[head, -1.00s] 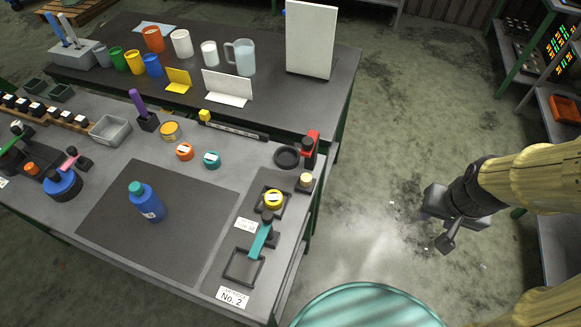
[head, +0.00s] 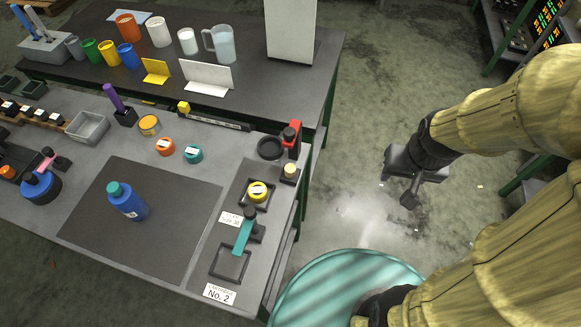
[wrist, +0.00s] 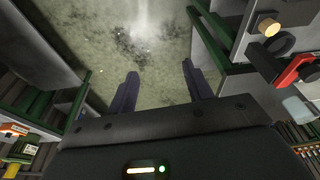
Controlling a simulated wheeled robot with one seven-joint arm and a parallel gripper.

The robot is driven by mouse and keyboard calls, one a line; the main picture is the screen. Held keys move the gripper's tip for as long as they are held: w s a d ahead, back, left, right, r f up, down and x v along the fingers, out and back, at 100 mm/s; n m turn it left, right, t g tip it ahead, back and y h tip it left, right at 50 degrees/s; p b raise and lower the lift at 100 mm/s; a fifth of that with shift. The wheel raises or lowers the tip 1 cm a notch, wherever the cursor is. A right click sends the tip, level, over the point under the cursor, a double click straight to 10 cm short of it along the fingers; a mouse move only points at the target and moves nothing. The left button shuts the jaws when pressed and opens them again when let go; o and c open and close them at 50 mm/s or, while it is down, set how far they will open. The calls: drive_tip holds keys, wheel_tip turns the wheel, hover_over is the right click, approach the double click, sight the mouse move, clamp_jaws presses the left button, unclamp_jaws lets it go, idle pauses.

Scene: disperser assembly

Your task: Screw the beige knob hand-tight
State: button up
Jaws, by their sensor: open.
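The beige knob (head: 290,170) sits on a small dark block near the right edge of the workbench, just below a red-handled clamp (head: 292,138). It also shows in the wrist view (wrist: 268,25) at the upper right. My gripper (head: 399,190) hangs over the floor to the right of the bench, well apart from the knob. In the wrist view its two dark fingers (wrist: 155,92) are spread, with only floor between them. How far the knob is screwed in cannot be told.
A black ring (head: 270,148) lies left of the clamp.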

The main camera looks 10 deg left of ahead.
drive_tip(key=s+a+f+n+g+y, duration=0.1)
drive_tip(key=a+f+n+g+y, duration=0.15)
drive_tip(key=f+n, duration=0.45)
drive_tip(key=a+f+n+g+y, duration=0.2)
drive_tip(key=a+f+n+g, duration=0.25)
drive_tip(key=f, duration=0.45)
drive_tip(key=w+a+r+n+t+y+b, duration=0.1)
drive_tip(key=w+a+r+n+t+y, duration=0.1)
drive_tip(key=w+r+n+y, duration=0.4)
drive_tip(key=w+n+t+y, duration=0.1)
drive_tip(key=w+y, duration=0.2)
drive_tip(key=shift+t+b, duration=0.3)
drive_tip(key=shift+a, duration=0.15)
